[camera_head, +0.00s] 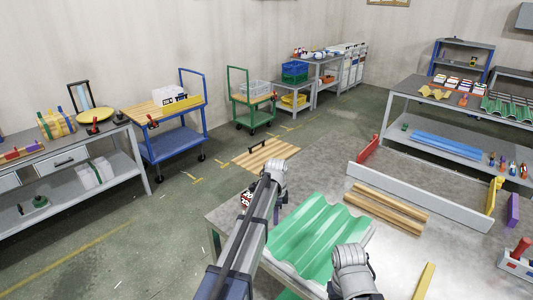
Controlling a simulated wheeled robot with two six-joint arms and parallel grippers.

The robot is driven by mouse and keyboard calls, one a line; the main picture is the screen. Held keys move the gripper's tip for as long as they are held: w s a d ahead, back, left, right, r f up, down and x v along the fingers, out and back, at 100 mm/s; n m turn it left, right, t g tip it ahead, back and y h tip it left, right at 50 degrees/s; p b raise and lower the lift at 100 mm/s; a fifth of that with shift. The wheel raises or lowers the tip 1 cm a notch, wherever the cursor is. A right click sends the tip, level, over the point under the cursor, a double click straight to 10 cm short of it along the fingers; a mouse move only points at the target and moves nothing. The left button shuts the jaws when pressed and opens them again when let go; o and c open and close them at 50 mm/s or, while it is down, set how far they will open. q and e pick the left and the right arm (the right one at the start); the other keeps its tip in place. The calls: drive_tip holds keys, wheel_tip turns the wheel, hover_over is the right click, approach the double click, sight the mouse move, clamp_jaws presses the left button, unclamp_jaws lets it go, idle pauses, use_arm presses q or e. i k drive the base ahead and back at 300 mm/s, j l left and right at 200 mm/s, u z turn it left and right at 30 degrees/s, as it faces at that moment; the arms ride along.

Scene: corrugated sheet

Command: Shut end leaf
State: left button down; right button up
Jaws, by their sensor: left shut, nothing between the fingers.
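A slatted wooden panel (265,154) with a black bar handle lies low beyond the far left edge of the grey table. It may be the end leaf; its hinge and exact height cannot be told. My left arm reaches up from the bottom, and my left gripper (278,208) is at its end, shut and empty, on the near side of the panel and apart from it. The arm partly hides the gripper. My right arm's wrist shows at the bottom centre, but its gripper is out of view.
A green corrugated sheet (318,236) lies on the grey table (330,170), with wooden strips (388,207) and a long grey bar (418,196) to its right. Blue (170,143) and green (251,116) carts stand behind. Green floor is open left of the table.

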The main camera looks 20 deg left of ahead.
sight(252, 161)
drive_tip(key=i+j+z, duration=0.15)
drive_tip(key=j+z, duration=0.25)
drive_tip(key=i+j+z, duration=0.1)
drive_tip(key=j+z, duration=0.3)
drive_tip(key=j, duration=0.15)
drive_tip(key=j+z, duration=0.25)
drive_tip(key=j, duration=1)
drive_tip(key=j+z, duration=0.25)
drive_tip(key=j, duration=1.65)
drive_tip(key=k+j, duration=0.15)
drive_tip(key=j, duration=1.15)
